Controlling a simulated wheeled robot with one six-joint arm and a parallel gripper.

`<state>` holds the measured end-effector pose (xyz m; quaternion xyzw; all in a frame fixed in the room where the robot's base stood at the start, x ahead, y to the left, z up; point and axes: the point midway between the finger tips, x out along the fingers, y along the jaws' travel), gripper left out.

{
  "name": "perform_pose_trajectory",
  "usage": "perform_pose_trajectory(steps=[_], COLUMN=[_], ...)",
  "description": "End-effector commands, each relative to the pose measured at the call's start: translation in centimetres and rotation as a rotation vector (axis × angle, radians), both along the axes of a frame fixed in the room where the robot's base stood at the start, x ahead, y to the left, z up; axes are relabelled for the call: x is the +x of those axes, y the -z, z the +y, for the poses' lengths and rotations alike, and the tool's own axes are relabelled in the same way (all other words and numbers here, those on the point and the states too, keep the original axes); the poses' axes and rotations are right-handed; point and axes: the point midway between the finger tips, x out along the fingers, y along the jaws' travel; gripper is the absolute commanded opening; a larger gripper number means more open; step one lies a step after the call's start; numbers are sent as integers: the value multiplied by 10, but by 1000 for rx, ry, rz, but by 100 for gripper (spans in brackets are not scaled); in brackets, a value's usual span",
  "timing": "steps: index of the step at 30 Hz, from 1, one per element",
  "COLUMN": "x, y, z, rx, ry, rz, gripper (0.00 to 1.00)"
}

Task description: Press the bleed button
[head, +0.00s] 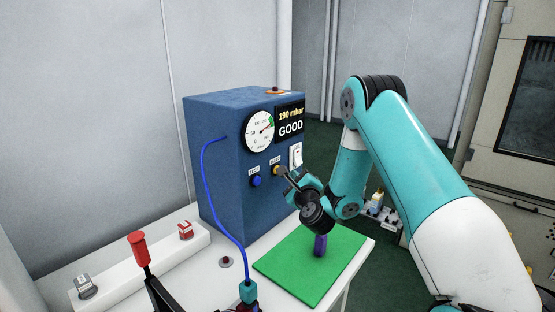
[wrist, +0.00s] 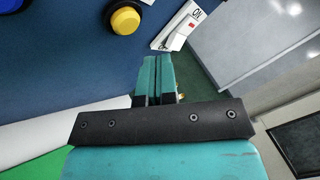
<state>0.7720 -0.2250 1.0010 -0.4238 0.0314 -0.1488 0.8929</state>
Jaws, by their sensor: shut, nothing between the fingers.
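A blue test box (head: 215,150) stands on the white table. Its front carries a blue button (head: 257,181) and, to the right, a yellow button (head: 277,170), each under a small label too small to read surely. The yellow button also shows in the wrist view (wrist: 125,18), with part of the blue one at the top left corner. My gripper (head: 285,172) is shut and empty, its fingertips close to the box front beside the yellow button. In the wrist view the fingers (wrist: 158,72) are together, below and right of the yellow button. I cannot tell whether they touch the box.
A dial gauge (head: 259,131), a display (head: 290,121) reading 190 mbar GOOD and a white rocker switch (head: 296,155) are on the box. A blue hose (head: 207,180) runs to a fixture in front. A purple part (head: 320,245) stands on the green mat (head: 290,270).

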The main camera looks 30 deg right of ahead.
Motion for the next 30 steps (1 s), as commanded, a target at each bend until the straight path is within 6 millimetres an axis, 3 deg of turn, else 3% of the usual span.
perform_pose_trajectory(steps=[1, 12, 30], x=[3, 14, 15], y=[-6, -1, 2], z=[2, 6, 6], rx=[2, 1, 0], ry=[-1, 1, 2], rz=[3, 2, 1], gripper=[0, 0, 0])
